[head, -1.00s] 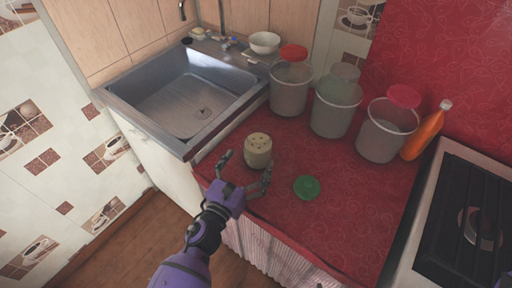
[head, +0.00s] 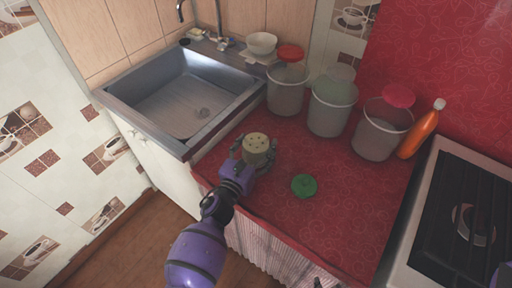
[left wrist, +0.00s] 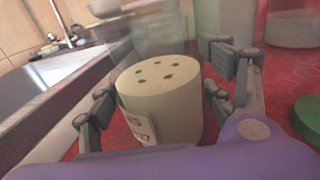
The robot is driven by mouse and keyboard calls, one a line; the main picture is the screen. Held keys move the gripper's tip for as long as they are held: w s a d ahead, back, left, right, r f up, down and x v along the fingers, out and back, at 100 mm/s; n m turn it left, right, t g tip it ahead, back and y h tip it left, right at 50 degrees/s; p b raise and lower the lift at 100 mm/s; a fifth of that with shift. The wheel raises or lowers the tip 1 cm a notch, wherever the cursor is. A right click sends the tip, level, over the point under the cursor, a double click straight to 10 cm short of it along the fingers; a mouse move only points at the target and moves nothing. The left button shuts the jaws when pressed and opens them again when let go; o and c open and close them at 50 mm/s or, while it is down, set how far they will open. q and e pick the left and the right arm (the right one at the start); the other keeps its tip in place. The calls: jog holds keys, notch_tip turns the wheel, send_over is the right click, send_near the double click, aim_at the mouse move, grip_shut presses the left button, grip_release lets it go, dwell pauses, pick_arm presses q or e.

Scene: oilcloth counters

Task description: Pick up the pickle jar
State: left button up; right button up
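The pickle jar (head: 257,148) appears as a short cream cylinder with several dark spots on top. It stands upright on the red counter (head: 330,215) near its front left corner. In the left wrist view the jar (left wrist: 160,100) fills the middle, with a label low on its side. My left gripper (head: 253,153) is open, with one finger on each side of the jar. In the left wrist view the gripper (left wrist: 165,92) shows narrow gaps beside the jar; firm contact is not visible.
A green lid (head: 304,186) lies right of the jar. Three clear containers (head: 287,92) (head: 331,108) (head: 380,135) and an orange bottle (head: 421,132) stand behind. A metal sink (head: 185,100) is at left, a stove (head: 465,215) at right. The counter's front middle is clear.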

pick_arm(q)
jog(key=c, duration=1.4)
jog(key=shift+r, duration=0.15)
